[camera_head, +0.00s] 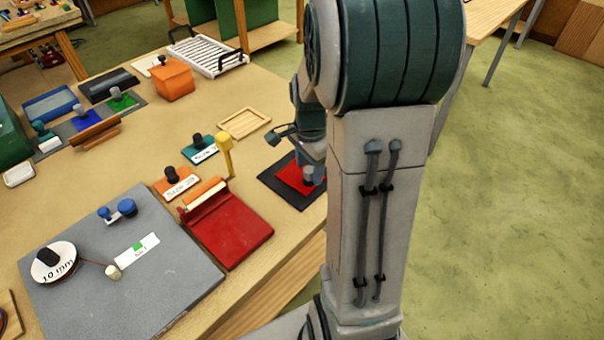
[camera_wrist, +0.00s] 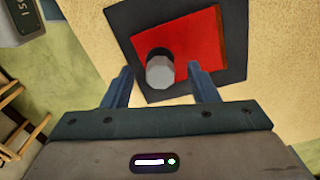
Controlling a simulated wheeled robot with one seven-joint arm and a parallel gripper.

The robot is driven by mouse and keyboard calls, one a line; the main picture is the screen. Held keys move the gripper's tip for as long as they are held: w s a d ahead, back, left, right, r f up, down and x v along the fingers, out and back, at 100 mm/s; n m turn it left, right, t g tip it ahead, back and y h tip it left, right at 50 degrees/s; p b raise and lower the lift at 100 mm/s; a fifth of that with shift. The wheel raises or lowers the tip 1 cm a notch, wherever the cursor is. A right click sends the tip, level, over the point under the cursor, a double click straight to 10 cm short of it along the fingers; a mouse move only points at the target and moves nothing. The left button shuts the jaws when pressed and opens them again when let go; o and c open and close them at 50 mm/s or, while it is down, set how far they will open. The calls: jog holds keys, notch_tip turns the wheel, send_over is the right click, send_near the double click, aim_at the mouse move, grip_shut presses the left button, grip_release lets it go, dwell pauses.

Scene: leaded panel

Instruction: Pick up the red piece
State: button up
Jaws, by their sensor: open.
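The red piece (camera_wrist: 193,38) is a flat red plate with a grey knob (camera_wrist: 160,70) standing up from it. It lies on a dark square mat (camera_wrist: 236,60) on the table. In the head view the red piece (camera_head: 292,177) is near the table's right edge, partly hidden by my arm. My gripper (camera_wrist: 160,78) is open, with one finger on each side of the knob in the wrist view. Whether the fingers are level with the knob or above it, I cannot tell.
A red board with a yellow lever (camera_head: 228,228) stands left of the mat. A shallow wooden tray (camera_head: 243,123) lies behind it. A grey plate (camera_head: 165,290) with a spool fills the near left. An orange block (camera_head: 172,80) and a white rack (camera_head: 208,54) stand farther back.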

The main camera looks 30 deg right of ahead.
jog(key=shift+f, duration=0.95)
jog(key=shift+c, duration=0.3)
jog(key=c, duration=0.9)
jog(key=shift+c, duration=0.2)
jog(key=shift+r, duration=0.1)
jog(key=shift+r, duration=0.5)
notch_tip(320, 180, up, 3)
jog(key=shift+w+f, duration=0.1)
jog(key=d+r+b, duration=0.1)
jog(key=d+r, duration=0.6)
jog(key=d, duration=0.4)
jog(key=shift+s+d, duration=0.35)
